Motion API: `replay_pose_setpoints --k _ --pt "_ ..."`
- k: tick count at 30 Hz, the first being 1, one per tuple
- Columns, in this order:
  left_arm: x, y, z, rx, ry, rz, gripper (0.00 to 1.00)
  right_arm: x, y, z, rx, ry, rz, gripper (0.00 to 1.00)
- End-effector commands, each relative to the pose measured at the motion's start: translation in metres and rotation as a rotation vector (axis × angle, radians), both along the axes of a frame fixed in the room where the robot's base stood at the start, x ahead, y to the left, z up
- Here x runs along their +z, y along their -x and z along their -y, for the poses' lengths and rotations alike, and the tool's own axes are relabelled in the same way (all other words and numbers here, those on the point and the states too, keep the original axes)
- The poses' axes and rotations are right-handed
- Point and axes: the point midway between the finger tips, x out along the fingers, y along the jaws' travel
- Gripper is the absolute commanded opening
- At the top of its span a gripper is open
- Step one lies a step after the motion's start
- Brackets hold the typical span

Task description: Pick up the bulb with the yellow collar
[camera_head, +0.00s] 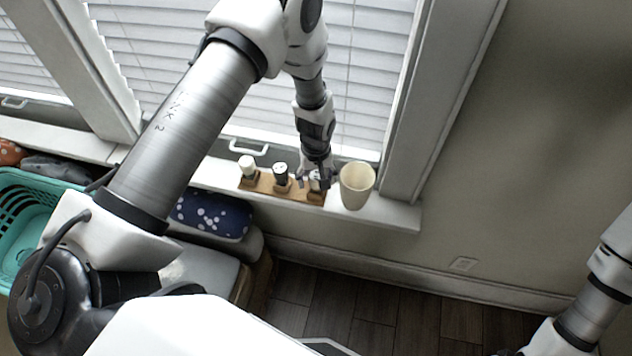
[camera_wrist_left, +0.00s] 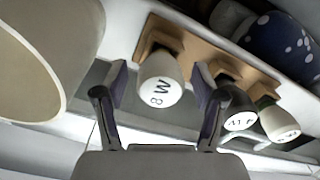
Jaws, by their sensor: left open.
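A wooden holder (camera_head: 264,185) on the window sill carries three bulb-like pieces in a row: a pale one (camera_head: 247,165), a black one (camera_head: 281,173) and a white one largely hidden by my left gripper (camera_head: 316,181). In the left wrist view, the white piece with markings (camera_wrist_left: 160,88) stands between the two open fingers of that gripper, beside the black piece (camera_wrist_left: 238,108) and the pale piece (camera_wrist_left: 278,122). The fingers appear apart from it. I cannot make out a yellow collar on any piece. My right gripper is out of the picture.
A cream cup (camera_head: 357,187) stands right of the holder, close to my left gripper; it looms large in the left wrist view (camera_wrist_left: 35,65). A blue dotted cushion (camera_head: 213,215) and a teal basket (camera_head: 30,215) lie to the left. The window blinds (camera_head: 370,60) rise behind.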

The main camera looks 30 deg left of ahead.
Motion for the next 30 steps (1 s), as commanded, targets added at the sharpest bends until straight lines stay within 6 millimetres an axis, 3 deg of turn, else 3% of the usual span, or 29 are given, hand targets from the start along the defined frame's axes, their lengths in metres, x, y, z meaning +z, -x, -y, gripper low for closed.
replay_pose_setpoints --k 7,8,12,23,30 --pt "-0.006 0.0 0.0 0.0 0.0 0.001 0.7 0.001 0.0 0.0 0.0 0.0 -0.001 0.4" --pt "-0.006 0.0 0.0 -0.001 0.0 0.001 0.62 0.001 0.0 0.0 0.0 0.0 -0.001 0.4" --pt "-0.005 0.0 0.0 -0.001 0.0 0.001 0.13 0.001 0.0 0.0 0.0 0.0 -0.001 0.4" --pt "-0.005 0.0 0.0 -0.001 0.0 0.001 0.11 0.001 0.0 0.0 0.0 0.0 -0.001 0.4" --pt "0.005 0.0 0.0 -0.003 0.0 0.001 0.11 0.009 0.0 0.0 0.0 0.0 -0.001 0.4"
